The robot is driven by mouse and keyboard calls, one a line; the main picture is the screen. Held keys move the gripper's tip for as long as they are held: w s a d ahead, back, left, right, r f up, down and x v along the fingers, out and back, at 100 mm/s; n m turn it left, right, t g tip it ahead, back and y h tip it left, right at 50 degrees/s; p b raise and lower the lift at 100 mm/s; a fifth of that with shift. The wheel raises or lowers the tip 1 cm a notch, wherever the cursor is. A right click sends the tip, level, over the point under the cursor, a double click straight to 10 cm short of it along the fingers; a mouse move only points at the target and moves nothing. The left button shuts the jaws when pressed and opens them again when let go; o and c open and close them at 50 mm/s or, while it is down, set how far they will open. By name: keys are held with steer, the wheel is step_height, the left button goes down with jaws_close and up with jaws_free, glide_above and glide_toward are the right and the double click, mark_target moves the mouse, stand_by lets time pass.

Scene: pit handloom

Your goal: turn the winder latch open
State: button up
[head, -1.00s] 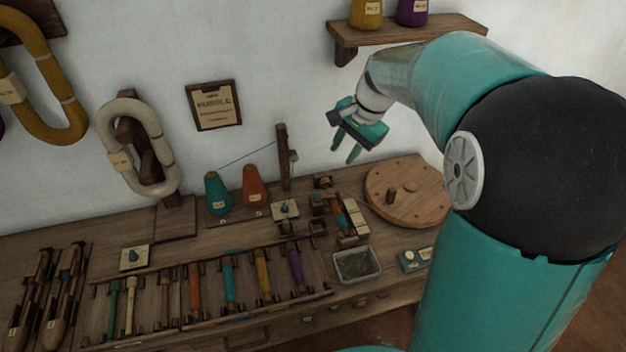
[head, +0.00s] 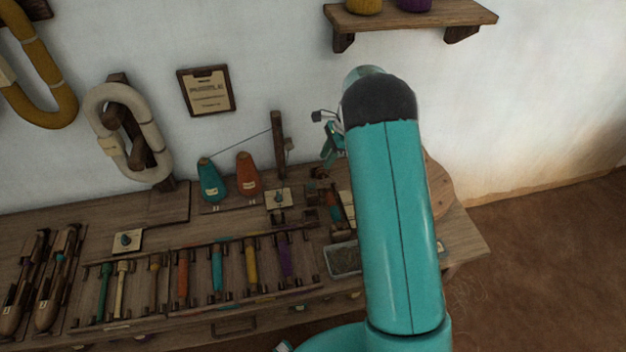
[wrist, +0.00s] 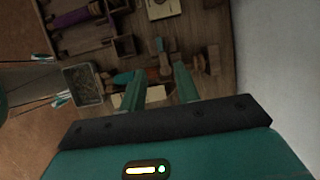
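The winder (head: 333,208) is a small dark wooden device with a teal and orange spindle on the bench, partly behind my arm in the head view. In the wrist view the winder (wrist: 160,68) lies just beyond my fingertips, and a finger covers part of it. I cannot clearly tell the latch from its other small wooden parts. My gripper (head: 331,148) hangs above the winder, partly hidden by my arm. In the wrist view my gripper (wrist: 160,76) has its two teal fingers apart with nothing held between them.
A grey tray (head: 345,259) stands in front of the winder. A bobbin rack (head: 200,278) lies to the left. A post (head: 278,145) and teal (head: 210,182) and orange (head: 246,175) cones stand behind. A shelf (head: 430,20) juts from the wall above.

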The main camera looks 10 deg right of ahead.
mark_target(311, 184)
steer(key=x, duration=1.1)
steer(key=shift+a+f, duration=0.15)
steer(key=shift+f, duration=0.05)
jaws_close()
